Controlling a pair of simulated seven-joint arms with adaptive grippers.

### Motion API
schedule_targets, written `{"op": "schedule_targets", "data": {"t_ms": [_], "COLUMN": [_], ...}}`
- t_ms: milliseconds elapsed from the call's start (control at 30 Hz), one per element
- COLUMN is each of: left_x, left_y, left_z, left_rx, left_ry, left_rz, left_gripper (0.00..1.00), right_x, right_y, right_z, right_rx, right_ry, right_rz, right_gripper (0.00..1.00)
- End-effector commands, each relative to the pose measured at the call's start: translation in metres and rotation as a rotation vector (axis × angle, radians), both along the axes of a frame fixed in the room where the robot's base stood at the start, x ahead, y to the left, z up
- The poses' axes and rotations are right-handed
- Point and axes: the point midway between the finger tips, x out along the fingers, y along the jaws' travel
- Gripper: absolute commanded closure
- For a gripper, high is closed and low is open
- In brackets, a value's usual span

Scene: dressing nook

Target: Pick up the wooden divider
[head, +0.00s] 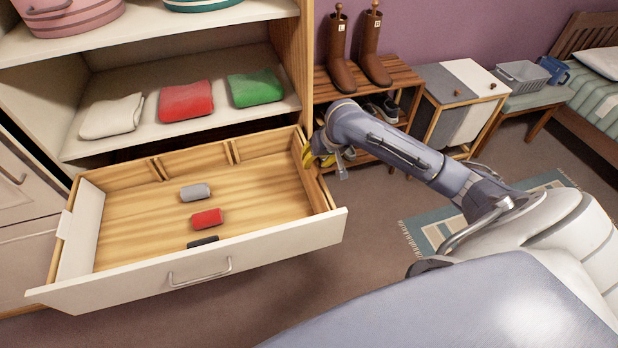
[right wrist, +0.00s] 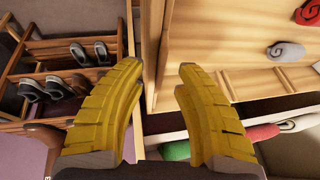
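A pulled-out drawer (head: 150,255) with a wooden inside stands at the left. An upright wooden panel, seemingly the wooden divider (head: 314,184), runs along its right side; I cannot clearly separate it from the drawer wall. In the right wrist view a wooden panel edge (right wrist: 157,62) shows between the fingers. My right gripper (head: 317,154) is at the drawer's back right corner, its yellow fingers pointing at this side. In the right wrist view the gripper (right wrist: 158,72) is open, with nothing gripped. My left gripper is out of view.
Rolled grey (head: 195,192) and red (head: 207,218) items and a dark one (head: 203,241) lie in the drawer. A white panel (head: 82,232) stands at its left side. Folded cloths (head: 186,101) lie on the shelf above.

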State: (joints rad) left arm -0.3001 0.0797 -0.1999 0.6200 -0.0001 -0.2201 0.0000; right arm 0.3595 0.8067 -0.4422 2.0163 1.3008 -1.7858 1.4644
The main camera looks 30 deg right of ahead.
Motion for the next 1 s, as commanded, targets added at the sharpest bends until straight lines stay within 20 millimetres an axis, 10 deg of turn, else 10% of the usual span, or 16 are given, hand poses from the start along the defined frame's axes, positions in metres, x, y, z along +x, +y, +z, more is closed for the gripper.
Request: {"op": "schedule_targets", "data": {"t_ms": [433, 733, 1000], "left_x": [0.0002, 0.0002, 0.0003], "left_y": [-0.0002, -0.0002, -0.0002], "left_z": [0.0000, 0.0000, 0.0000], "left_rx": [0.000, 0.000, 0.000], "left_ry": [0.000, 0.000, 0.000], "left_rz": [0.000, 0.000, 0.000], "left_gripper": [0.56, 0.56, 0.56], "right_x": [0.0043, 0.0043, 0.0043], "right_y": [0.0007, 0.0008, 0.0006], "right_z": [-0.0097, -0.0095, -0.0096], "right_rx": [-0.001, -0.001, -0.001], "right_ry": [0.000, 0.000, 0.000], "right_rz": [0.000, 0.000, 0.000], "right_gripper": [0.65, 1.00, 1.00]}}
